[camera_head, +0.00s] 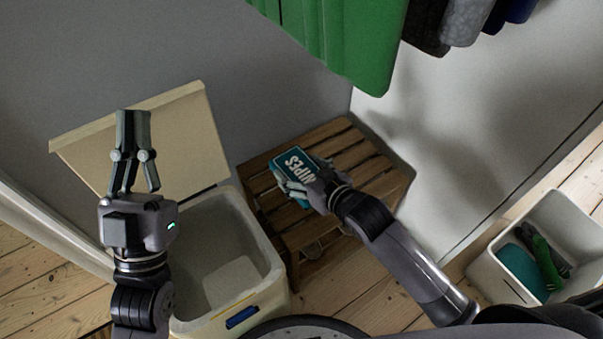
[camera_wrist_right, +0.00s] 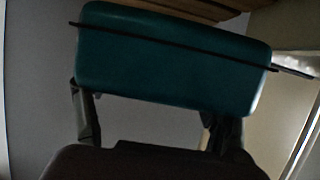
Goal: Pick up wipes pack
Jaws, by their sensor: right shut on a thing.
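The wipes pack (camera_head: 292,168) is a teal block with white lettering, seen in the head view over the slatted wooden stool. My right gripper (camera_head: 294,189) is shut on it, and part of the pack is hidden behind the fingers. In the right wrist view the teal pack (camera_wrist_right: 170,62) spans the space between the two fingers, with a dark thin line across it. I cannot tell whether the pack touches the slats. My left gripper (camera_head: 133,125) is raised at the left, in front of the bin's lid, away from the pack; its finger gap is unclear.
The slatted wooden stool (camera_head: 345,150) stands against the wall corner. A cream bin (camera_head: 262,238) with its lid (camera_head: 185,125) up stands left of it. A white box (camera_head: 488,270) with green and teal things is at right. Green cloth (camera_head: 340,45) hangs above.

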